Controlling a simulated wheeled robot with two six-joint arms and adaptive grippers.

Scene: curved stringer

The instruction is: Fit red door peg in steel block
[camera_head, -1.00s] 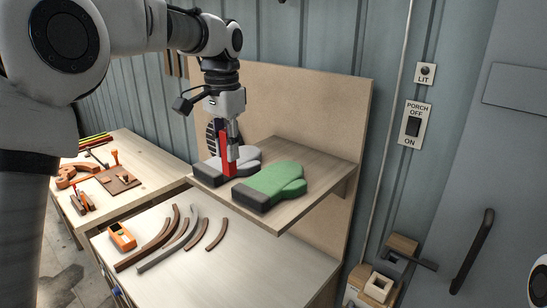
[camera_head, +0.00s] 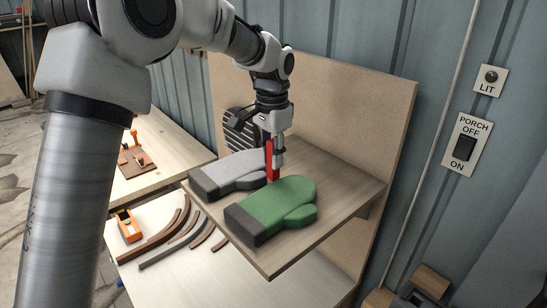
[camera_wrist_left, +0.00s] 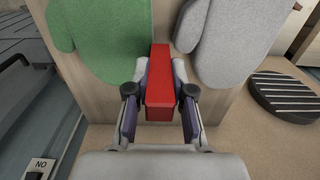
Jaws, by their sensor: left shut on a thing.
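The red peg (camera_head: 270,165) is a long square bar held upright between the grey mitt and the green mitt. It also shows in the left wrist view (camera_wrist_left: 160,90). My left gripper (camera_head: 276,157) is shut on it, with a finger on either side in the left wrist view (camera_wrist_left: 160,98). The peg's lower end is at or close to the shelf; I cannot tell whether it touches. A dark grey block (camera_head: 408,301), likely the steel block, is mostly cut off at the bottom right edge. My right gripper is not in view.
The grey mitt (camera_head: 225,173) and green mitt (camera_head: 272,207) lie on the wooden shelf (camera_head: 335,190), close beside the peg. A dark ribbed pad (camera_head: 238,130) is behind. Curved strips (camera_head: 165,240) and an orange plane (camera_head: 127,227) lie on the bench below. A wooden block (camera_head: 432,280) is at lower right.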

